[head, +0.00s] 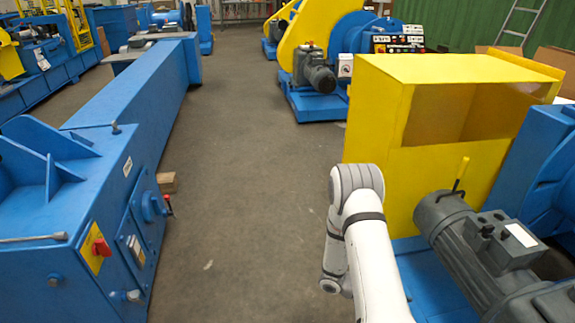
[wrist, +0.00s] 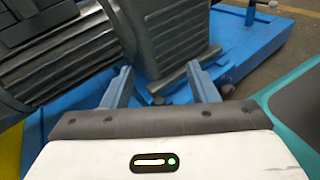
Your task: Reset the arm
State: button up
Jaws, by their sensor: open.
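My white arm (head: 360,225) rises from the lower edge of the head view, just left of the grey motor, and bends at a rounded joint. My gripper is not seen in the head view. In the wrist view my gripper (wrist: 160,80) has its two blue-grey fingers spread apart, with nothing held between them. Beyond the fingers are a grey ribbed motor housing (wrist: 60,55) and a grey block (wrist: 172,35) on a blue base (wrist: 262,40). I cannot tell whether the fingertips touch the block or the base.
A yellow guard box (head: 375,120) and a grey motor (head: 480,240) stand close on the right. A long blue machine (head: 140,90) with a red switch (head: 100,246) lines the left. Grey floor (head: 245,150) between them is mostly clear. A teal surface (wrist: 298,105) is at right in the wrist view.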

jog(key=s+a+r+m+t+y+p, duration=0.2)
jog(key=r+p, duration=0.5)
jog(key=r, duration=1.1)
jog(key=s+a+r+m+t+y+p, duration=0.3)
jog(key=s+a+r+m+y+p, duration=0.2)
jog(key=r, duration=1.4)
jog(key=s+a+r+m+t+y+p, duration=0.3)
jog(key=a+r+y+p, duration=0.4)
jog(key=r, duration=1.1)
jog(key=a+m+p, duration=0.1)
jog(key=a+p, duration=0.1)
jog(key=p, duration=0.1)
jog(key=shift+s+a+r+m, duration=0.2)
jog(key=shift+s+a+m, duration=0.1)
jog(key=shift+a+m, duration=0.1)
jog(key=shift+s+a+r+t+y, duration=0.1)
jog(key=shift+r+t+y, duration=0.05)
jog(key=shift+t+y, duration=0.2)
jog(key=shift+c, duration=0.3)
